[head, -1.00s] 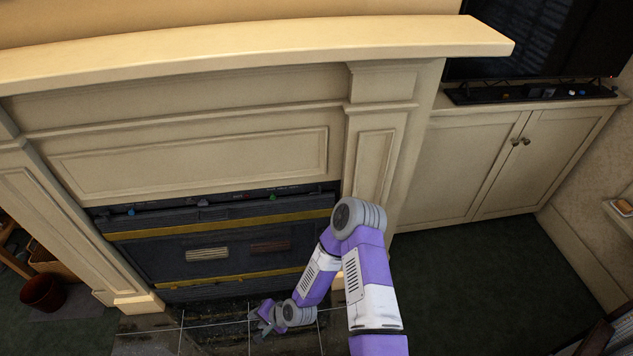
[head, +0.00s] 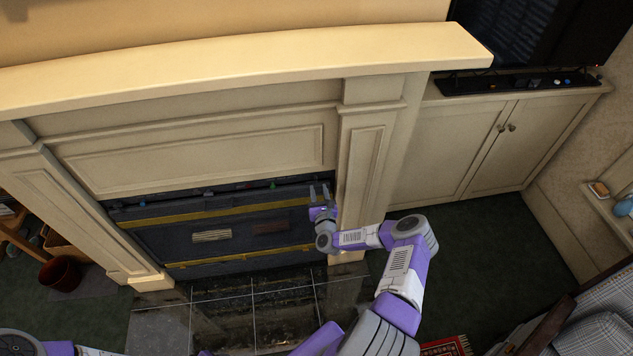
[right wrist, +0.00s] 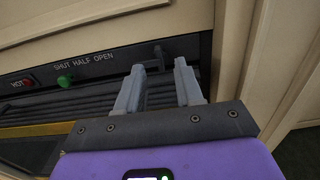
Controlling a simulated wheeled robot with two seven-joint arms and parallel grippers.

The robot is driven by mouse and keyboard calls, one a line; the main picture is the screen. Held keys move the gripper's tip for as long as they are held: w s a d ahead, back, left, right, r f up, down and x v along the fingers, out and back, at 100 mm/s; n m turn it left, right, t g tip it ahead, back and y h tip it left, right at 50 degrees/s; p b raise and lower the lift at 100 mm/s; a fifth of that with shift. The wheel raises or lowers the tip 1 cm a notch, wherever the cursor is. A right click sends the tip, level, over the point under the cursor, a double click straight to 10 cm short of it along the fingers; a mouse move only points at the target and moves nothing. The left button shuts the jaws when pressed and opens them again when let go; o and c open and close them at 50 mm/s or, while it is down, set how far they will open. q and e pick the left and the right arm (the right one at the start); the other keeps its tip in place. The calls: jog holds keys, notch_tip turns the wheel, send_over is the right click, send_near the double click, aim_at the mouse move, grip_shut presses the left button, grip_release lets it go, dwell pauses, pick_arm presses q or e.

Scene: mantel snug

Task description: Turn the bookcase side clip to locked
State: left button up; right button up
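No bookcase side clip can be made out in either view. My right gripper (head: 319,190) is at the right end of the fireplace's dark top strip, beside the cream pillar. In the right wrist view its two grey fingers (right wrist: 159,82) are apart, with nothing held between them. A dark lever (right wrist: 158,54) stands out from the strip just beyond the fingertips, roughly between them; I cannot tell whether they touch. The strip reads SHUT HALF OPEN beside the lever. Parts of my left arm show at the bottom left of the head view, but its gripper does not.
A green knob (right wrist: 65,81) and a red HOT button (right wrist: 29,82) sit along the strip. The mantel shelf (head: 240,58) overhangs above. The cream cupboard (head: 460,150) is at right, with a dark bar (head: 515,82) on top. The carpet before the cupboard is clear.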

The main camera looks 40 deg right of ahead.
aim_at(316, 180)
jog(key=shift+x, duration=2.35)
grip_shut()
